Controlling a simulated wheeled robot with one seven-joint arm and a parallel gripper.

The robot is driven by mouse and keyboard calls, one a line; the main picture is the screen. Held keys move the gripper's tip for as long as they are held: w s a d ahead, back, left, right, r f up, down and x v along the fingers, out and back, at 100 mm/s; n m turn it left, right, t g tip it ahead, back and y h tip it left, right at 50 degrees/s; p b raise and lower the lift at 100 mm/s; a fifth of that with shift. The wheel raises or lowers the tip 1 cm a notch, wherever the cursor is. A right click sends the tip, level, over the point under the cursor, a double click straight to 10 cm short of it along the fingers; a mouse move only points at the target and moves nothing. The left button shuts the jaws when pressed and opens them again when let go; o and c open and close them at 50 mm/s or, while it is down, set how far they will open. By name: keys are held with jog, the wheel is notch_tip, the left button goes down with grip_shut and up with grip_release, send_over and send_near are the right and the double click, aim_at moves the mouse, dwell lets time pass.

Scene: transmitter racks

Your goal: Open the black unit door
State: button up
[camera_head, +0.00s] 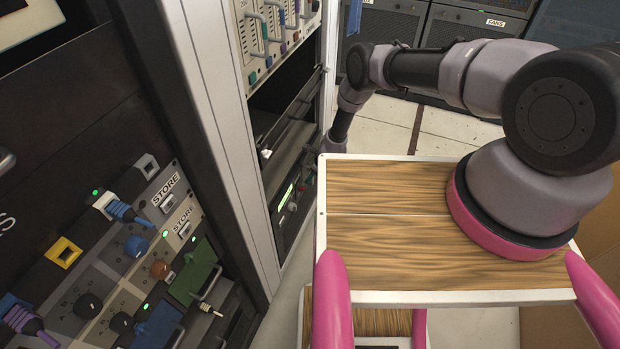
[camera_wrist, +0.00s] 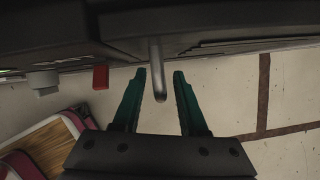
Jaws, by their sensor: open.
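In the wrist view my gripper (camera_wrist: 160,74) is open, with its two green fingers spread on either side of a grey metal bar-like handle (camera_wrist: 157,82). Neither finger clearly touches the handle. The handle sticks out from a dark unit front (camera_wrist: 140,22) that fills the top of the view. In the head view a black unit (camera_head: 290,125) sits in the white-framed rack, below a panel of coloured levers. My gripper (camera_head: 331,145) is small and dark there, close to the rack's right edge. Its fingers and the handle cannot be made out in that view.
My wood-topped base stands close to the rack. A unit with a green display (camera_head: 285,196) lies below the black unit. A control panel (camera_head: 120,260) with knobs and cables is at the left. Grey cabinets (camera_head: 390,30) stand at the back, with pale floor before them.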

jog(key=shift+x, duration=0.95)
grip_shut()
dwell(1.0)
